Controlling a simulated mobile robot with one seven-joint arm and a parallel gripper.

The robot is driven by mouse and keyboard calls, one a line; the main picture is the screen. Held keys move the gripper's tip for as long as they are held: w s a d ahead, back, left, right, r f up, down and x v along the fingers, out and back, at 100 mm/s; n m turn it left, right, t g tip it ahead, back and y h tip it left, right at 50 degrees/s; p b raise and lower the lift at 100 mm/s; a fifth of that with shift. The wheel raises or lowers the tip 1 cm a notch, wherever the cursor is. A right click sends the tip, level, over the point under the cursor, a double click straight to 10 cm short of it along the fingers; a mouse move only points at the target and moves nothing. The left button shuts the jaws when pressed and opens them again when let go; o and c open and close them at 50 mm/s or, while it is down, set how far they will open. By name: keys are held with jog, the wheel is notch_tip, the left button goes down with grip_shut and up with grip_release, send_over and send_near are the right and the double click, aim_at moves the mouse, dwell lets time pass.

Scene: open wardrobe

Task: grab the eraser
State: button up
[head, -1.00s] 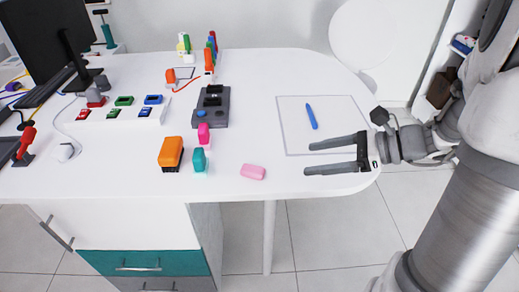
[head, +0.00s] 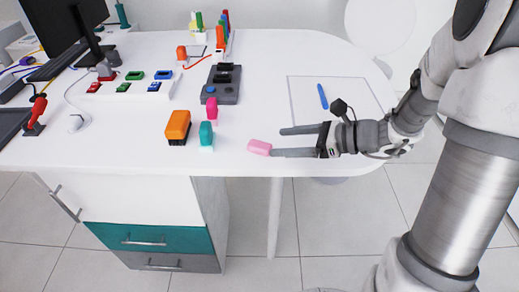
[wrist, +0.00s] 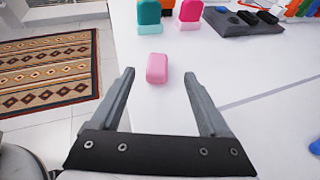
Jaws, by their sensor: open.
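The eraser is a small pink block (head: 259,147) lying on the white table near its front edge. In the wrist view the eraser (wrist: 157,68) lies just beyond my fingertips, roughly in line with the gap and nearer the left finger. My gripper (head: 281,141) is open and empty, with its two dark fingers pointing left in the head view. In the head view the tip of the nearer finger appears close to the eraser's right end. I cannot tell whether they touch.
A teal block (head: 206,136), a magenta block (head: 211,110) and an orange block (head: 178,127) stand left of the eraser. A dark grey device (head: 222,85) is behind them. A blue pen (head: 323,96) lies on a white sheet (head: 352,100). The table's front edge is close.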

aim_at(262, 145)
jog(key=b+x, duration=0.1)
jog(key=x, duration=0.4)
jog(key=shift+a+f, duration=0.25)
jog(key=shift+a, duration=0.05)
grip_shut()
